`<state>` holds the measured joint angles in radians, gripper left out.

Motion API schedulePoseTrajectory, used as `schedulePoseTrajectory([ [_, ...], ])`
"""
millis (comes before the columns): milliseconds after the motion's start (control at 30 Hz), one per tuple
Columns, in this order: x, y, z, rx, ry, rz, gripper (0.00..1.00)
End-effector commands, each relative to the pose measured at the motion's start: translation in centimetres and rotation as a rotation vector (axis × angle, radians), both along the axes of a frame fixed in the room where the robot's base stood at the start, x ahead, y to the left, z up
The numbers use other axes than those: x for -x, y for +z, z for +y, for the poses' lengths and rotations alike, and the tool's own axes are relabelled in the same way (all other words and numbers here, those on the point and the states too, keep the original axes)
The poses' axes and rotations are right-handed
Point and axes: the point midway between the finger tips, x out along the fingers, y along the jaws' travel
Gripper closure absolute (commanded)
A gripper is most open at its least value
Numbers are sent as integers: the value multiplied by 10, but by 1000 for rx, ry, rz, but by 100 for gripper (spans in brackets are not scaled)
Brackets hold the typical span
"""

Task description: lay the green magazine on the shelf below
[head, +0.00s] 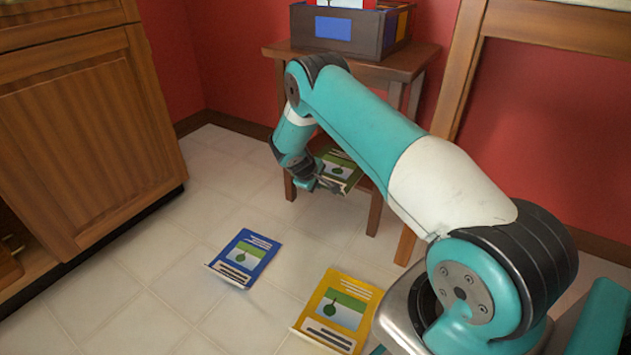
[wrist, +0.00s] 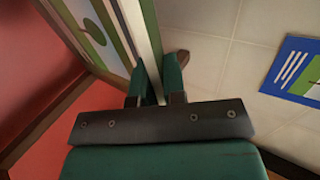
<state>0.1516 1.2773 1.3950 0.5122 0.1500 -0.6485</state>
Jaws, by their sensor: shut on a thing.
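The green magazine (head: 340,170) shows in the head view beside my gripper (head: 318,184), in front of the small wooden table (head: 365,64). My gripper is shut on it. In the wrist view the magazine (wrist: 92,38) stands on edge, with its picture cover facing left, and its pale edge runs between the two green fingers (wrist: 158,82). The shelf under the tabletop is mostly hidden behind my arm and the magazine. I cannot tell whether the magazine touches it.
A dark box (head: 345,30) with colourful contents stands on the tabletop. A blue magazine (head: 244,257) and a yellow magazine (head: 338,312) lie on the tiled floor. A wooden cabinet (head: 85,125) stands at the left. The floor between cabinet and table is clear.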

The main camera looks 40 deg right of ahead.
Motion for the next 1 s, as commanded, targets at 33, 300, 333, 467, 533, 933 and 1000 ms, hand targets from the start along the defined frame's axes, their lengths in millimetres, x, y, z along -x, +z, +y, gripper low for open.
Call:
schedulePoseTrajectory([
  [33, 0, -3, 0, 0, 0, -2, 100],
  [300, 0, -4, 0, 0, 0, -2, 100],
  [333, 0, -4, 0, 0, 0, -2, 100],
  [467, 0, -4, 0, 1, 1, -1, 64],
  [533, 0, -4, 0, 1, 1, -1, 59],
  [933, 2, 13, 9, 0, 1, 0, 59],
  [1000, 5, 26, 15, 0, 2, 0, 59],
])
